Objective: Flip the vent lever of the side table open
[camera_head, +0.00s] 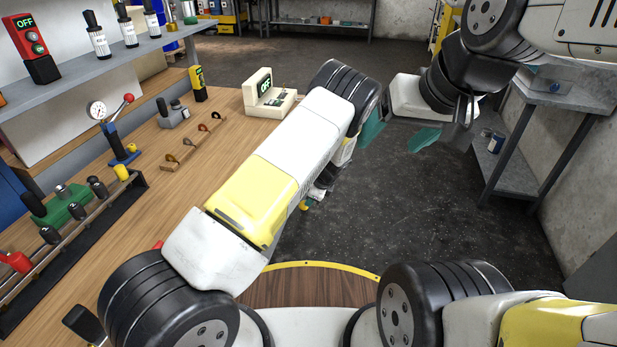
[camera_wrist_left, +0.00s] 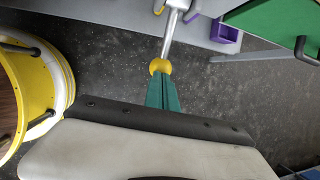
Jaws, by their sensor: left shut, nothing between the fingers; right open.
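In the left wrist view, a grey rod with a yellow ball end (camera_wrist_left: 160,67), which looks like the vent lever, comes down from the top. My left gripper (camera_wrist_left: 162,82) is shut and empty, its green fingers pointing at the ball. The tips overlap the ball in the picture; I cannot tell if they touch it. In the head view my left forearm hides most of that hand and the lever. My right gripper (camera_head: 400,134) is open and empty, over the floor at the upper right, well apart from the lever.
The wooden workbench (camera_head: 225,122) on the left holds a gauge stand (camera_head: 108,125), hooks and a cream OFF box (camera_head: 268,98). A grey table (camera_head: 570,97) stands at the right. A purple bin (camera_wrist_left: 225,32) is near the lever. The middle floor is clear.

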